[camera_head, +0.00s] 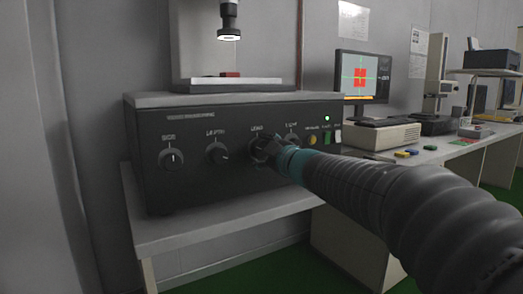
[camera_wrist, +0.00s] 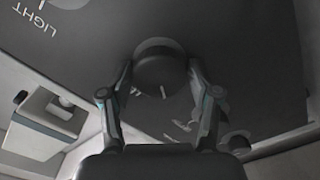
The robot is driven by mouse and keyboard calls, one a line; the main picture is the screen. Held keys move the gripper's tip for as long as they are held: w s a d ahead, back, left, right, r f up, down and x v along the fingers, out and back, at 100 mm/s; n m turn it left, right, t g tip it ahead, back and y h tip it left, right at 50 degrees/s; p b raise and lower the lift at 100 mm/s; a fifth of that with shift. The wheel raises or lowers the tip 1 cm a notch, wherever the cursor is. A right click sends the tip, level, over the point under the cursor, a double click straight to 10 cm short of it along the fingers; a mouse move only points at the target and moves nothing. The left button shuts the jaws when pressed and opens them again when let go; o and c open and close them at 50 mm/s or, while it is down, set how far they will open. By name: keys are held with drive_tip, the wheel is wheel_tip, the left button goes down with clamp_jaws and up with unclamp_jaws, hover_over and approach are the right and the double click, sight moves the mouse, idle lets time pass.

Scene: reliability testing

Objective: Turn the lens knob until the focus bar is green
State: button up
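The lens knob (camera_head: 262,148) is a dark round knob on the front of a black control box (camera_head: 190,190), under a label that reads like LENS. My gripper (camera_head: 268,152) is at this knob and partly hides it. In the wrist view the knob (camera_wrist: 160,68) lies between my two fingers (camera_wrist: 161,70), with a white mark on its lower edge. The fingers stand apart on either side of it, with what look like narrow gaps. The monitor (camera_head: 362,75) shows a red shape on a green cross, with an orange-yellow focus bar (camera_head: 357,97) at the bottom.
The side knob (camera_head: 172,159) and depth knob (camera_head: 218,153) are to the left. The light knob (camera_head: 291,141) is close on the right, beside my gripper. A lens tube (camera_head: 230,20) hangs above a small stage.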

drive_tip(key=c, duration=0.6)
drive_tip(key=shift+n, duration=1.2)
drive_tip(key=shift+c, duration=0.2)
drive_tip(key=o, duration=1.2)
drive_tip(key=shift+c, duration=0.2)
drive_tip(key=shift+s+d, duration=0.1)
drive_tip(key=v, duration=1.1)
drive_tip(key=shift+s+d, duration=0.2)
drive_tip(key=shift+s, duration=0.1)
